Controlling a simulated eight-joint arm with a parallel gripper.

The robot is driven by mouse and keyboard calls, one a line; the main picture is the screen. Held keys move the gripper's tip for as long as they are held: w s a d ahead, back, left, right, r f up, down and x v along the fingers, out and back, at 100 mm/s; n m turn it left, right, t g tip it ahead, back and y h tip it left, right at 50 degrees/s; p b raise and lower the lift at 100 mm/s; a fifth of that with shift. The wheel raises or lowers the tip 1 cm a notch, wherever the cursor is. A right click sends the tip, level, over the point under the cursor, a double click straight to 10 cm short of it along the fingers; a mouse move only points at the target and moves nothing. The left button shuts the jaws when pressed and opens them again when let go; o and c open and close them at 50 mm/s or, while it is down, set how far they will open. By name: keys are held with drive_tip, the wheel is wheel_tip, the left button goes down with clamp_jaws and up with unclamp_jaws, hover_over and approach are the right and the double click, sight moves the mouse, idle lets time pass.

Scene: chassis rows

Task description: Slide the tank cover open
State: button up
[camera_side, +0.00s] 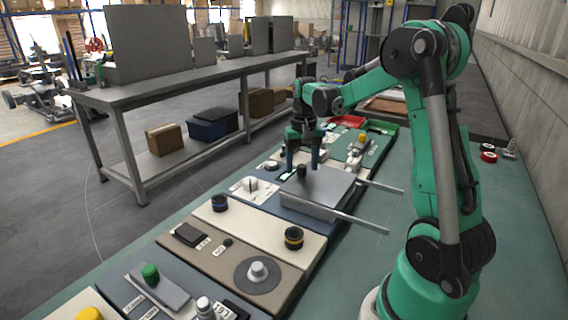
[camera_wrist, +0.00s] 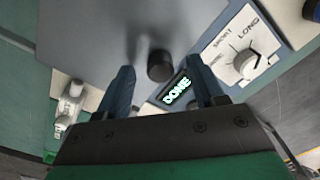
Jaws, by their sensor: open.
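The tank cover (camera_side: 320,188) is a flat grey plate with a short black knob (camera_side: 302,171) near its far left part. It lies over a blue-grey box, between two metal rails (camera_side: 350,217) that stick out to the right. The cover (camera_wrist: 90,30) and knob (camera_wrist: 160,66) also show in the wrist view. My gripper (camera_side: 303,167) is over the knob end of the cover, its blue fingers apart on either side of the knob. In the wrist view the fingers (camera_wrist: 159,76) do not appear to touch the knob. No tank opening is visible.
A small display (camera_wrist: 176,90) shows "DONE" in green beside a white SHORT/LONG dial (camera_wrist: 244,64). Panels nearer the side camera carry black knobs (camera_side: 293,238), a grey dial (camera_side: 258,271) and a green button (camera_side: 150,272). Red and green trays (camera_side: 381,127) are behind. Green bench right of the rails is clear.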

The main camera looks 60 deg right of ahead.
drive_tip(key=shift+f, duration=0.1)
clamp_jaws()
idle(1.4)
